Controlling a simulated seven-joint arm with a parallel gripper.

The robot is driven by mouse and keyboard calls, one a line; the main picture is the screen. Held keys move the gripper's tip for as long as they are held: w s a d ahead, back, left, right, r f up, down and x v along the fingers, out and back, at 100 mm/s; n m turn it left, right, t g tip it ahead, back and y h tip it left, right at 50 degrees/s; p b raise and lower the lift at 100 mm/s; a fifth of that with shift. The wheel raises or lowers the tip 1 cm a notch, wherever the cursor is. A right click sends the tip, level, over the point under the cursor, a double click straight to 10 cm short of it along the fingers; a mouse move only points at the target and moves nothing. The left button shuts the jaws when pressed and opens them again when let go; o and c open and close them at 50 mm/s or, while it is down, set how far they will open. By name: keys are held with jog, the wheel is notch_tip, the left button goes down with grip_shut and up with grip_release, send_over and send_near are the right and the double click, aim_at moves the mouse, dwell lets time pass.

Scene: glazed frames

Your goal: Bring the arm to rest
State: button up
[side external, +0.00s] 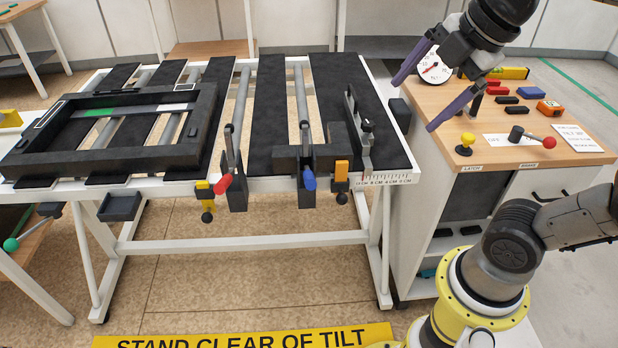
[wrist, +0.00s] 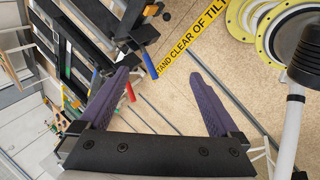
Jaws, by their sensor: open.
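My gripper (side external: 421,88) has two long purple fingers. They are spread wide apart with nothing between them. In the side external view it hangs in the air at the upper right, in front of the wooden-topped cabinet and right of the white frame table. In the wrist view my gripper (wrist: 160,88) also shows open and empty, with floor and the table's edge beyond the fingers. My arm reaches up from the yellow base ring at the lower right, and part of it is out of the picture.
The white table (side external: 397,178) bears a dark rectangular frame (side external: 150,161) and clamps with a red handle (side external: 223,183) and a blue handle (side external: 309,181). The cabinet (side external: 590,150) carries a round dial (side external: 434,67), a red-knobbed lever (side external: 549,143) and a yellow knob (side external: 467,140). Floor shows below the table.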

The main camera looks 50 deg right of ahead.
jog(key=s+f+m, duration=0.4)
jog(key=f+m, duration=0.5)
jog(key=m, duration=0.6)
jog(key=shift+s+a+m, duration=0.25)
jog(key=shift+s+m, duration=0.05)
